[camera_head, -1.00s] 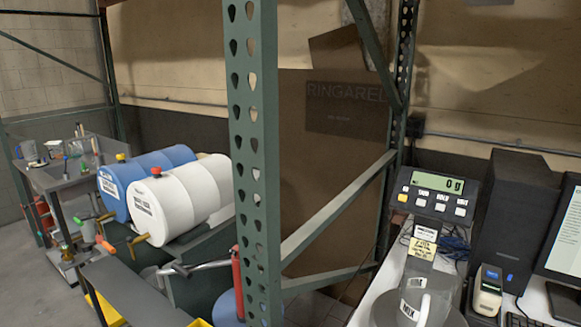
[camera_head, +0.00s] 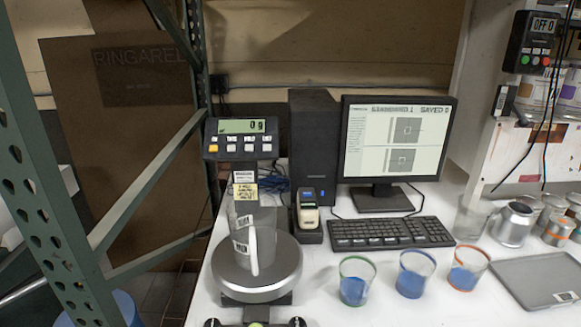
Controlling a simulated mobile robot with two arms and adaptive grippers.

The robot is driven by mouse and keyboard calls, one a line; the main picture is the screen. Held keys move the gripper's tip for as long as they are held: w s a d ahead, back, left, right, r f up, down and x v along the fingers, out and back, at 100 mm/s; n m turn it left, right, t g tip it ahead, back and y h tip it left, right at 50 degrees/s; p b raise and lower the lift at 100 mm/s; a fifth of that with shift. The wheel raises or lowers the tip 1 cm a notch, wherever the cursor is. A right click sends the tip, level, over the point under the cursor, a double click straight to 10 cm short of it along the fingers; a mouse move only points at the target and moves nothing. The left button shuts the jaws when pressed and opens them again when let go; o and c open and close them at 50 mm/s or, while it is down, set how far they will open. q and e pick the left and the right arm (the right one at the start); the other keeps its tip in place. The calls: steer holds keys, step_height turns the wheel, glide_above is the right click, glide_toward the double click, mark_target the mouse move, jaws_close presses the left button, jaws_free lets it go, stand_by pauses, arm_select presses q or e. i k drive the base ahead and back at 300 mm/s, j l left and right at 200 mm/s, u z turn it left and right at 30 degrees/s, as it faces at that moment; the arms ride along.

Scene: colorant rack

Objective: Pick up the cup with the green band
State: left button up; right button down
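The cup with the green band (camera_head: 354,284) stands upright on the white bench, just right of the scale. It is clear, has a green rim band and holds blue material at the bottom. A similar cup with a blue band (camera_head: 415,274) stands to its right, and one with an orange-red band (camera_head: 467,268) stands farther right. All three are apart from each other. Neither of my grippers can be made out in this view.
A scale (camera_head: 256,280) reading 0 g carries a clear jug with a pale handle (camera_head: 254,250). A keyboard (camera_head: 390,232) and monitor (camera_head: 398,140) stand behind the cups. A grey tray (camera_head: 538,282) lies right. A green rack post (camera_head: 50,210) rises at left.

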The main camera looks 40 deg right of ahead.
mark_target(358, 272)
steer(key=z, duration=1.6)
